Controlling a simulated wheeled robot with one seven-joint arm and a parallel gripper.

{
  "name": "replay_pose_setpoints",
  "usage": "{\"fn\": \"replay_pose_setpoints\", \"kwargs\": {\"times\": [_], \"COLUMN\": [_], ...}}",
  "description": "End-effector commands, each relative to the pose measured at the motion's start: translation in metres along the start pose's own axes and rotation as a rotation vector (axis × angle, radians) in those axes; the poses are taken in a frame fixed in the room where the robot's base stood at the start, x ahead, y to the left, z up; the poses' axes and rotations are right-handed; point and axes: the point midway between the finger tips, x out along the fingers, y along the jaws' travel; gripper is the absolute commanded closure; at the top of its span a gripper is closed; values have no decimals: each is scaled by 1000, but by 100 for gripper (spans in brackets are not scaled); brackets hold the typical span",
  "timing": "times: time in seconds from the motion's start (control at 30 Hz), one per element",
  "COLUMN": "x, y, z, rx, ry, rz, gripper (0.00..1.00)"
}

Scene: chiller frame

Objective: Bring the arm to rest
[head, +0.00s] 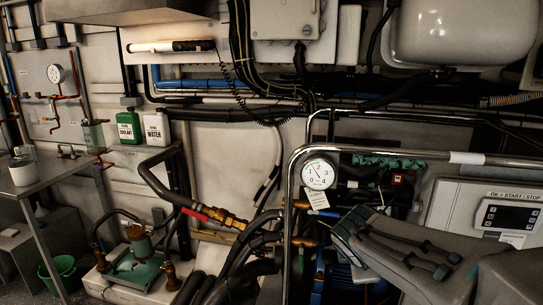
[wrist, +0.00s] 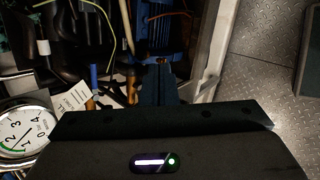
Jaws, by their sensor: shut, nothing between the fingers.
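My arm (head: 410,262) reaches in from the lower right of the head view, in front of the chiller frame's pipework. My gripper (wrist: 160,70) shows in the wrist view as dark fingers close together, with nothing between them. They point towards a blue ribbed motor or pump body (wrist: 162,28); I cannot tell the gap. In the head view the fingers cannot be made out clearly.
A bent metal rail (head: 290,200) stands beside my arm. A control panel (head: 508,217) stands at the right.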

Motion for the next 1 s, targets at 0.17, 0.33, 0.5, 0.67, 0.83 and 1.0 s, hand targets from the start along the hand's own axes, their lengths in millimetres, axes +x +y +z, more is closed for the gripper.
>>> {"fn": "replay_pose_setpoints", "kwargs": {"times": [0.17, 0.33, 0.5, 0.67, 0.83, 1.0], "x": [-40, -72, -92, -98, -97, -97], "y": [-49, -91, -115, -123, -123, -123], "z": [7, -3, -14, -20, -20, -20], "rx": [604, 1098, 1393, 1483, 1486, 1485], "ry": [10, -22, -63, -82, -82, -81], "rz": [-196, -385, -513, -557, -557, -556], "gripper": [100, 100, 100, 100, 100, 100]}}
